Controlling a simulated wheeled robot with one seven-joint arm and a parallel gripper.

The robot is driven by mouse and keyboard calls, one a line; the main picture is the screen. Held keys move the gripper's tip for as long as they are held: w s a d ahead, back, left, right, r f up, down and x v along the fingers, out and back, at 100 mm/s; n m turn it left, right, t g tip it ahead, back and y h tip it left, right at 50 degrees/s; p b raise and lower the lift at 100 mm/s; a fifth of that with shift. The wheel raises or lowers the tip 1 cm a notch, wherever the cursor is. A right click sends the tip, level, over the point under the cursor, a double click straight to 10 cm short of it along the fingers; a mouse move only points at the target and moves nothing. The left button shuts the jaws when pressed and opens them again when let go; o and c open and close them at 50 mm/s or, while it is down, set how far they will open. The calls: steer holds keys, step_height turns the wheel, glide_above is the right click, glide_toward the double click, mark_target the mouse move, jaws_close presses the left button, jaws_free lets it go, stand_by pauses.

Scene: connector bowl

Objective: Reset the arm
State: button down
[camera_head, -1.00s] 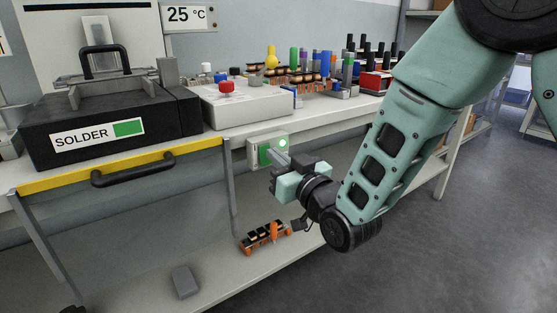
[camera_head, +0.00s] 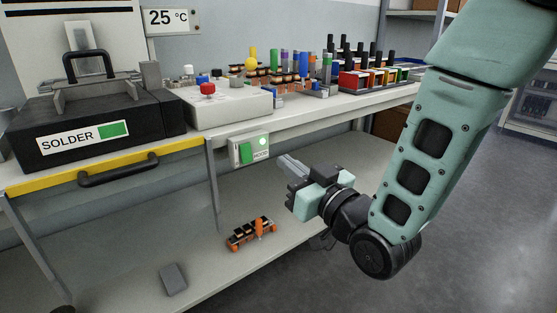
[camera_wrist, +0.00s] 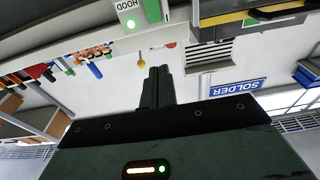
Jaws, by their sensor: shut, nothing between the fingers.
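My gripper (camera_head: 292,167) is shut and empty in the head view, in front of the bench and to the right of the white switch box marked HOOD (camera_head: 249,150). A clear gap lies between the fingertips and the box. The box has a green rocker and a lit green lamp. In the wrist view the closed fingers (camera_wrist: 157,85) meet with nothing between them, and the HOOD box (camera_wrist: 140,12) shows at the top edge.
The black SOLDER case (camera_head: 95,128) and a white box with a red button (camera_head: 225,104) stand on the bench. Coloured bins (camera_head: 375,78) are at the right. An orange-and-black rack (camera_head: 250,233) and a grey block (camera_head: 173,279) lie on the lower shelf. Open floor is at right.

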steer(key=shift+s+d+r, duration=0.1)
steer(key=shift+s+d, duration=0.15)
steer(key=shift+s, duration=0.1)
steer(key=s+f+g+h, duration=0.4)
steer(key=s+f+g, duration=0.3)
steer(key=g, duration=0.1)
steer(key=s+d+g+h+p, duration=0.1)
steer(key=s+d+g+h, duration=0.3)
steer(key=s, duration=0.5)
steer(key=s+d+g+h, duration=0.2)
steer(key=s+d+g, duration=0.25)
steer(key=s, duration=0.35)
step_height(320, 180, up, 28)
steer(key=p, duration=2.8)
steer(key=shift+d+n, duration=0.2)
steer(key=shift+n, duration=0.2)
steer(key=shift+r, duration=0.1)
